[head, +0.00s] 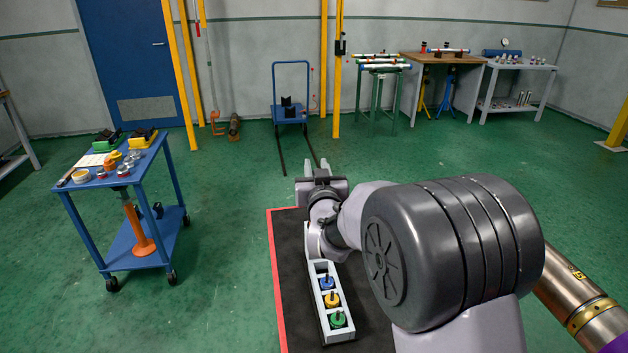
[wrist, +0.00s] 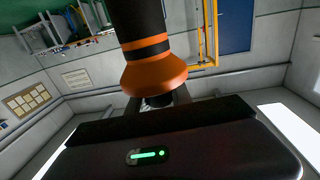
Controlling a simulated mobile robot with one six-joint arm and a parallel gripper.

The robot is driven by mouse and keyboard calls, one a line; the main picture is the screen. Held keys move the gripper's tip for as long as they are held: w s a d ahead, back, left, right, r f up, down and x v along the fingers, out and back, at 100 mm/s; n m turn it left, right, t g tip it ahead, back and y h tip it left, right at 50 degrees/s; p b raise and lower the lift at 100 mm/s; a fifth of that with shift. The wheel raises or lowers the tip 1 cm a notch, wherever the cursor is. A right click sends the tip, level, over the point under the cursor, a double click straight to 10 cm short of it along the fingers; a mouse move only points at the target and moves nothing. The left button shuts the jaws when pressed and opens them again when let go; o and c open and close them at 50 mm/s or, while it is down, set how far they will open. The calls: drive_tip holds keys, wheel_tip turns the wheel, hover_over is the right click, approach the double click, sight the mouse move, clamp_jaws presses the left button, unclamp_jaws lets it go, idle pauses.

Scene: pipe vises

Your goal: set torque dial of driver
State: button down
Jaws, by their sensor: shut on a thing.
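In the wrist view an orange and black tool (wrist: 148,45), which looks like the driver, stands between the fingers of my gripper (wrist: 158,103). It has a black shaft with orange bands and a flared orange collar (wrist: 154,74) close to the fingertips. My gripper is shut on it just below the collar; the grip itself is partly hidden behind the dark gripper body. In the head view my gripper (head: 317,169) is out beyond the dark mat, and I cannot make out the tool there. No dial scale or marks are readable.
A grey tray (head: 342,337) with blue, yellow and green knobbed pieces lies on the dark mat (head: 292,275) below my arm. A blue cart (head: 133,262) with small parts and an orange post stands left. A blue trolley (head: 289,113) is beyond. Green floor between is clear.

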drive_tip(key=shift+w+d+m+h+b, duration=0.1)
drive_tip(key=shift+m+h+b, duration=0.1)
drive_tip(key=shift+m+h, duration=0.25)
drive_tip(key=shift+d+m+h+b, duration=0.15)
drive_tip(key=shift+m+h, duration=0.1)
drive_tip(key=shift+h, duration=0.4)
idle(0.3)
idle(0.5)
drive_tip(key=c, duration=1.1)
unclamp_jaws()
drive_tip(key=shift+c, duration=0.2)
drive_tip(key=s+d+p, duration=0.1)
drive_tip(key=s+p, duration=0.1)
drive_tip(key=s, duration=1.5)
drive_tip(key=shift+s, duration=0.2)
